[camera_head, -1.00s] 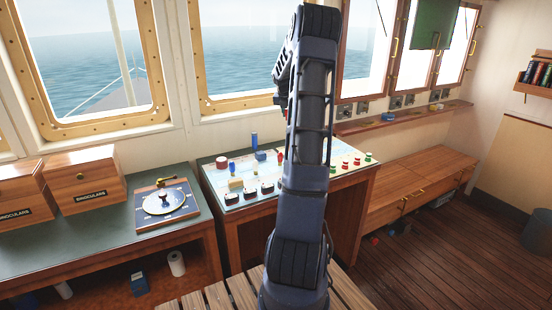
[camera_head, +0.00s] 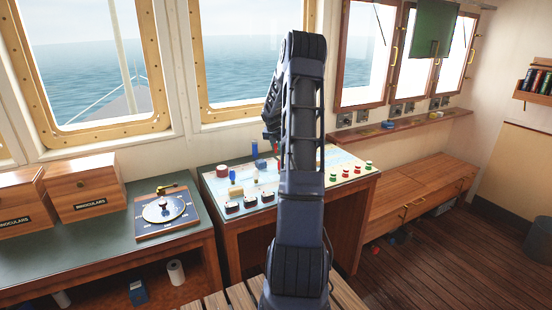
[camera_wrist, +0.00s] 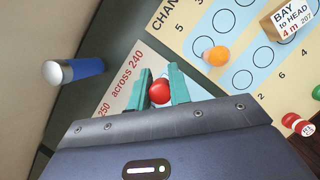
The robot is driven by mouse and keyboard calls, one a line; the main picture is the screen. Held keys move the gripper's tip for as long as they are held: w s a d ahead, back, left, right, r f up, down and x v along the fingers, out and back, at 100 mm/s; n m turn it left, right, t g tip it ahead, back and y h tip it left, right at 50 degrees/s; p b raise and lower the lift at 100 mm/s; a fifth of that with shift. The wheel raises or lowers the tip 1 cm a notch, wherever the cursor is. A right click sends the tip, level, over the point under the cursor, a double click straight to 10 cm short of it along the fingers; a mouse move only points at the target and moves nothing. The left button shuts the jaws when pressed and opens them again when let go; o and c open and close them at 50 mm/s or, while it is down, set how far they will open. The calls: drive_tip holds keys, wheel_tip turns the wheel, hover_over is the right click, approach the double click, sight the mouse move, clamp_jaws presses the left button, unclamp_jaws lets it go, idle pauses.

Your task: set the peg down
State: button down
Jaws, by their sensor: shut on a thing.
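In the wrist view, my gripper (camera_wrist: 161,90) has its two teal fingers closed on a red round-topped peg (camera_wrist: 159,92). The peg is over the pale strip marked "across 240" (camera_wrist: 122,90); its lower end is hidden, so I cannot tell whether it touches the surface. A cream and blue board with circles and numbers (camera_wrist: 184,37) lies beyond. An orange-topped peg (camera_wrist: 216,56) stands on that board.
A blue, white-ended cylinder (camera_wrist: 75,70) is left of my fingers in the wrist view. A "BAY to HEAD" block (camera_wrist: 291,22) and red and green pegs (camera_wrist: 297,124) are to the right. In the head view, binocular boxes (camera_head: 85,187) and a dial instrument (camera_head: 163,210) stand on the left counter.

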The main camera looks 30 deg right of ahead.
drive_tip(key=shift+f, duration=3.2)
drive_tip(key=shift+f, duration=0.15)
drive_tip(key=c, duration=1.3)
unclamp_jaws()
